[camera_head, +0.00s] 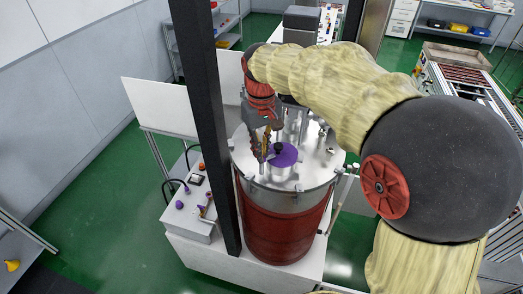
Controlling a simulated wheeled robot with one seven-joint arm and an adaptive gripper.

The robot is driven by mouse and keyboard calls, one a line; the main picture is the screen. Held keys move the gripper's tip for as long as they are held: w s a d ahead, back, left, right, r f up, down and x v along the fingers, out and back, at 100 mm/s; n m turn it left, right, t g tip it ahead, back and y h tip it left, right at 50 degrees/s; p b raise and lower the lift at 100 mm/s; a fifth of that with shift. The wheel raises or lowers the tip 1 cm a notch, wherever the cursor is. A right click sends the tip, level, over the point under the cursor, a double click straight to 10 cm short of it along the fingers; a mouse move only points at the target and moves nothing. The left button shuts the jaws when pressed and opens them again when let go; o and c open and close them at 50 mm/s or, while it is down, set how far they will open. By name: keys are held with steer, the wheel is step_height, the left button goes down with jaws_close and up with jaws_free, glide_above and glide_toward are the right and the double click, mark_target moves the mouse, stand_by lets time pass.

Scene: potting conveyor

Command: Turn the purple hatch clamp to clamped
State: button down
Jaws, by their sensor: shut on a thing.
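A purple round hatch (287,156) lies on the steel lid (312,178) of a red-banded drum. A small dark knob-like part (278,148) shows on the hatch and may belong to its clamp. My gripper (264,153) reaches down from above to the left edge of the hatch. Its fingers are shut on a small part there, which looks like the hatch clamp. The fingers hide most of that part, so I cannot tell its angle.
A dark upright post (209,110) stands just left of the drum. A control box (192,207) with purple knobs sits on the white base at left. Several steel fittings stand on the lid behind the hatch. A conveyor (470,78) runs at the right.

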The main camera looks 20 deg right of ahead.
steer(key=c, duration=1.9)
jaws_free()
step_height(320, 180, up, 12)
steer(key=shift+r, duration=0.1)
